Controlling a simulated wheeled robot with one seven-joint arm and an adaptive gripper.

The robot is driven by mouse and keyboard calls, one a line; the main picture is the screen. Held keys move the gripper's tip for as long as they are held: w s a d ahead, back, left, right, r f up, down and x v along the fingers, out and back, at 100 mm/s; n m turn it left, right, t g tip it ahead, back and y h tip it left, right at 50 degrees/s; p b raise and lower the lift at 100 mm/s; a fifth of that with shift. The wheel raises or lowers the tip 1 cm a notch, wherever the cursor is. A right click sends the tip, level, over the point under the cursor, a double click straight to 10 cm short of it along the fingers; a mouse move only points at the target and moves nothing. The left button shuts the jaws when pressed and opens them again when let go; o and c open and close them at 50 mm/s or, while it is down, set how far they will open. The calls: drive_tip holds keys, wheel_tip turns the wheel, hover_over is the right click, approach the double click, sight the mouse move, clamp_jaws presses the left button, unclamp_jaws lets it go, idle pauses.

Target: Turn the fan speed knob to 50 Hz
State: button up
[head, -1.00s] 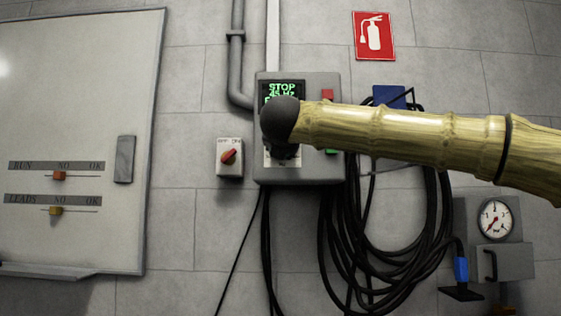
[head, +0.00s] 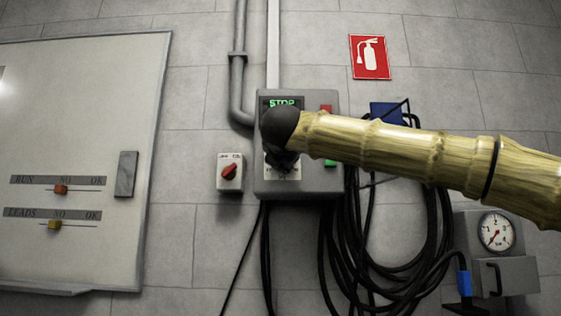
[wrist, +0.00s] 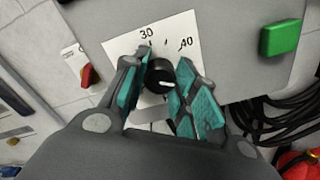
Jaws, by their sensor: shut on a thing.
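The fan speed knob (wrist: 159,74) is a round black knob with a white pointer mark, on a white scale plate (wrist: 118,45) in the wrist view. The numbers 30 and 40 show; the rest of the scale is hidden by my fingers. The mark points to the lower right of the picture, past 40. My gripper (wrist: 165,82) is shut on the knob, one teal-padded finger on each side. In the head view the grey control box (head: 325,180) shows, with green STOP on its display (head: 283,103). My arm hides the lines below and the knob.
A red rotary switch (head: 230,171) is left of the box. A red button (head: 326,109) and a green button (wrist: 280,38) are on the box. Black cables (head: 340,250) hang below; a pressure gauge (head: 496,232) is at right, a whiteboard (head: 85,120) at left.

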drive_tip(key=shift+f, duration=0.2)
drive_tip(key=o, duration=1)
drive_tip(key=shift+r, duration=0.1)
drive_tip(key=s, duration=1.2)
